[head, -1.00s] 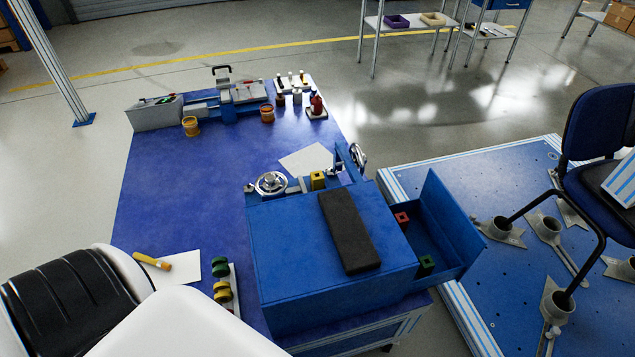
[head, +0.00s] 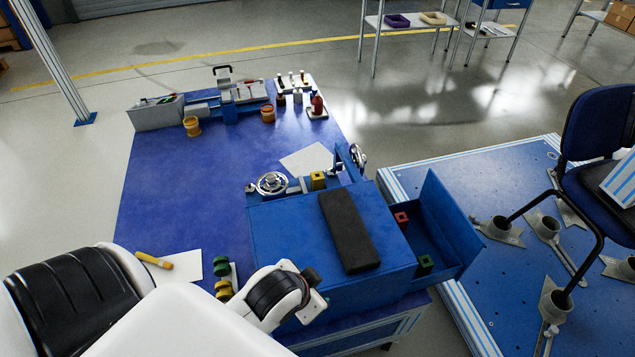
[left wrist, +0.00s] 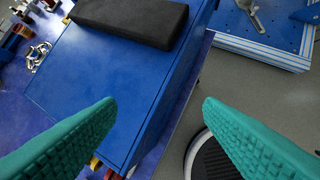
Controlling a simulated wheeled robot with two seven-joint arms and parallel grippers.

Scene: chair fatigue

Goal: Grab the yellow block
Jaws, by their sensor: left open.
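A small yellow block (head: 318,180) with a dark hole in its face stands at the far edge of the blue box (head: 285,235), beside a silver handwheel (head: 271,184). I cannot make the block out clearly in the left wrist view. My left gripper (left wrist: 160,105) is open, with its two teal fingers wide apart and nothing between them. It is above the near edge of the blue box, well short of the yellow block. In the head view my left wrist hides most of the gripper. My right gripper is not in view.
A black pad (head: 348,231) lies on the blue box. An open blue drawer (head: 452,235) at its right holds a red block (head: 402,220) and a green block (head: 425,263). White paper (head: 305,159) lies behind the box. The table's middle (head: 190,190) is clear.

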